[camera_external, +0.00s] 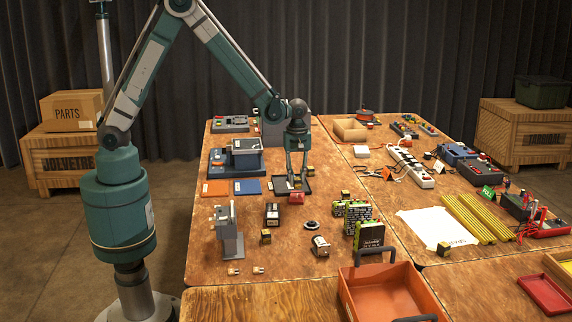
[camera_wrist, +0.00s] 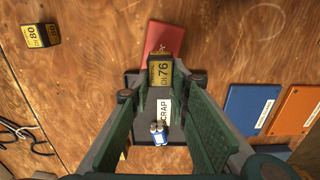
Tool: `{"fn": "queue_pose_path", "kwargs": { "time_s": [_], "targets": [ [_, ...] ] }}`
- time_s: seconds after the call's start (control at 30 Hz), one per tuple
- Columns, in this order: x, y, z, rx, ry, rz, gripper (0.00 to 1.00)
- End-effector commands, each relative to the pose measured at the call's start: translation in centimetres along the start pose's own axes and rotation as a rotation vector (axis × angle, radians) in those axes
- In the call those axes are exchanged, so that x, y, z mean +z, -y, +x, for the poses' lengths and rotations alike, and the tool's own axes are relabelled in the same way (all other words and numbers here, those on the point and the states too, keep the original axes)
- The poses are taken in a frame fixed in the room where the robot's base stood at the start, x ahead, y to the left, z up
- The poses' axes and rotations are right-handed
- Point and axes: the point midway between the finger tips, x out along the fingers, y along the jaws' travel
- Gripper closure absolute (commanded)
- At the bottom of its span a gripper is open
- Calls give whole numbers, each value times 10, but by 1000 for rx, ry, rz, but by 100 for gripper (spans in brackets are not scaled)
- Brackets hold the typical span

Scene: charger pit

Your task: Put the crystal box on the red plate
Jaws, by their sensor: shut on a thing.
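The crystal box (camera_wrist: 160,71) is a small black and yellow block marked CH 76, seen at my fingertips in the wrist view. My gripper (camera_external: 297,186) is shut on it, over the near edge of the dark tray. In the external view my fingers mostly hide the box. The red plate (camera_external: 296,198) lies on the table just in front of my gripper. In the wrist view the red plate (camera_wrist: 164,37) shows just above the box, which overlaps its lower edge in the picture.
The dark tray (camera_external: 274,189) lies under my gripper, with a SCRAP label and a blue and white part inside. A similar box (camera_wrist: 40,35) marked CH 80 stands to one side. Orange (camera_external: 216,188) and blue (camera_external: 247,187) plates lie left of the tray.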

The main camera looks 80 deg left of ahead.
Motion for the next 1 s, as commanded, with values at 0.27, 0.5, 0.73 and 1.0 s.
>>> {"fn": "queue_pose_path", "kwargs": {
  "time_s": [0.27, 0.5, 0.73, 1.0],
  "targets": [
    [0, 0, 5, 0, 0, 0, 90],
    [0, 0, 30, 0, 0, 0, 90],
    [0, 0, 38, 0, 0, 0, 90],
    [0, 0, 39, 0, 0, 0, 90]
  ]
}}
